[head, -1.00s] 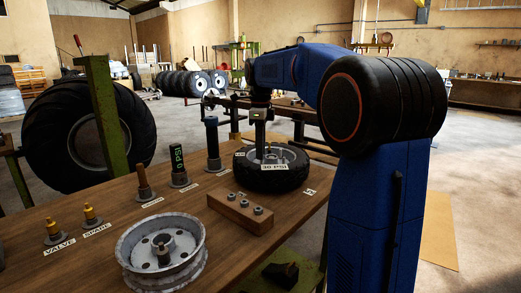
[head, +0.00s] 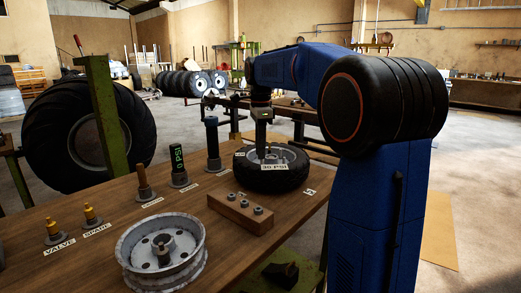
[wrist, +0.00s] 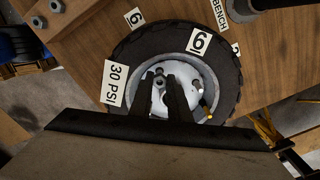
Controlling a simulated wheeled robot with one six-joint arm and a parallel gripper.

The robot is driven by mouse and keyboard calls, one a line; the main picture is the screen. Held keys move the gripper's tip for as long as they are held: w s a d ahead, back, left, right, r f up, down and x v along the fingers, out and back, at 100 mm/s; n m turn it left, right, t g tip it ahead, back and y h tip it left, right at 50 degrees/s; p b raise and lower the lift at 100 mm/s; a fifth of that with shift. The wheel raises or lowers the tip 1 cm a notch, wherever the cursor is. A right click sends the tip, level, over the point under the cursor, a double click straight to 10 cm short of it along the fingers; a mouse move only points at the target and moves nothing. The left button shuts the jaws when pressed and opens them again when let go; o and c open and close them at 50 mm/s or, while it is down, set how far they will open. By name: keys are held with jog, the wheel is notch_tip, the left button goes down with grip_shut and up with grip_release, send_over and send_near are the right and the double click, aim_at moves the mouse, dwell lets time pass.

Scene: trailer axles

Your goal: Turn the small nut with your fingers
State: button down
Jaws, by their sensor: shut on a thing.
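My gripper (head: 264,154) points down over the small tyred wheel (head: 290,178) on the wooden bench. In the wrist view its two dark fingers (wrist: 172,80) reach down to the pale hub of this wheel (wrist: 228,95), close together. They are shut on a small nut at the hub; the nut itself is mostly hidden by the fingers. Other small fasteners show on the hub around the fingers.
A wooden block (head: 226,207) with three nuts lies in front of the wheel. A bare grey rim (head: 128,246) stands at the front left. Upright posts, including a blue-topped one (head: 212,140) and a "0 PSI" gauge (head: 179,160), line the bench's back edge.

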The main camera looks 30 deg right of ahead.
jog(key=shift+r, duration=2.35)
